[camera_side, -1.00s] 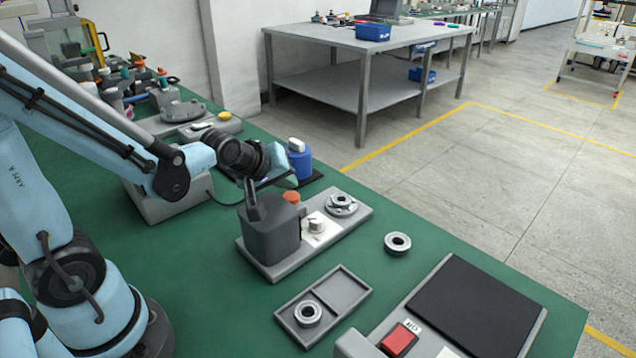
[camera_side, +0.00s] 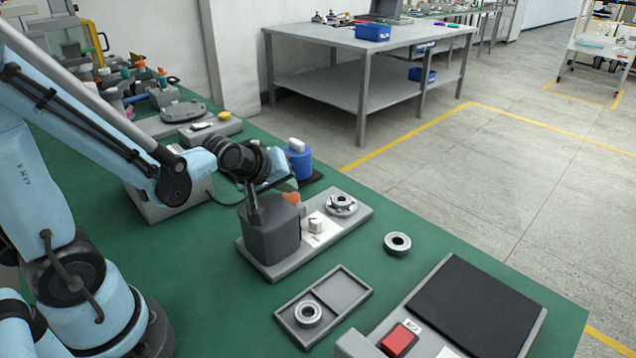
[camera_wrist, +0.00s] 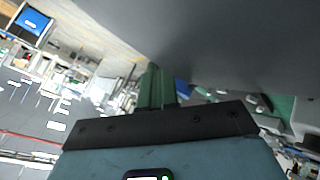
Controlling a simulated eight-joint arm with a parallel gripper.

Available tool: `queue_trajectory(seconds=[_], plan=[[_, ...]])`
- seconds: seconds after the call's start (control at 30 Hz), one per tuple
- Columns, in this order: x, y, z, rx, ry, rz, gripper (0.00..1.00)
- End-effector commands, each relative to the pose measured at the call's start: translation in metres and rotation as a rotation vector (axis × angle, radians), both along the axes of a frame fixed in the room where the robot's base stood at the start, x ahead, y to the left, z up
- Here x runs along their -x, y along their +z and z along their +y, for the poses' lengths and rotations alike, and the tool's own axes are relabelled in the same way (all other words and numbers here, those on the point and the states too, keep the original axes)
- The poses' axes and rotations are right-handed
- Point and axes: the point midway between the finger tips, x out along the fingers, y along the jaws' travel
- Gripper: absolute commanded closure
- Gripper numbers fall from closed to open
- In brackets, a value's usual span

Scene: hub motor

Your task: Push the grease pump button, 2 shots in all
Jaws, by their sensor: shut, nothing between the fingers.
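The grease pump is a dark grey block (camera_side: 272,232) on a pale grey base plate (camera_side: 338,231) on the green bench. An orange-red button (camera_side: 291,198) shows at its top rear. My gripper (camera_side: 287,184) is low over the rear of the pump, close to the button; the side view does not show clearly whether the tips touch it. In the wrist view my gripper (camera_wrist: 157,88) is shut and empty, with its fingers together. A large grey surface fills the upper part of that view, and the button is not seen there.
The base plate also carries a white knob (camera_side: 315,224) and a metal hub part (camera_side: 342,204). A loose ring (camera_side: 397,243) lies to the right. A two-part tray (camera_side: 346,290) holds another ring (camera_side: 308,313). A blue bottle (camera_side: 299,160) stands behind my gripper.

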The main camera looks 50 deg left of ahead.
Motion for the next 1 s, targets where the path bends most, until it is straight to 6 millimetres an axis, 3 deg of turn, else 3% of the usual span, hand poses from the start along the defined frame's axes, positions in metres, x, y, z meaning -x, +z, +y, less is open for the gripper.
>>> queue_trajectory(seconds=[1.0], plan=[[0.0,-0.012,0.0,0.01,0.007,0.004,1.0]])
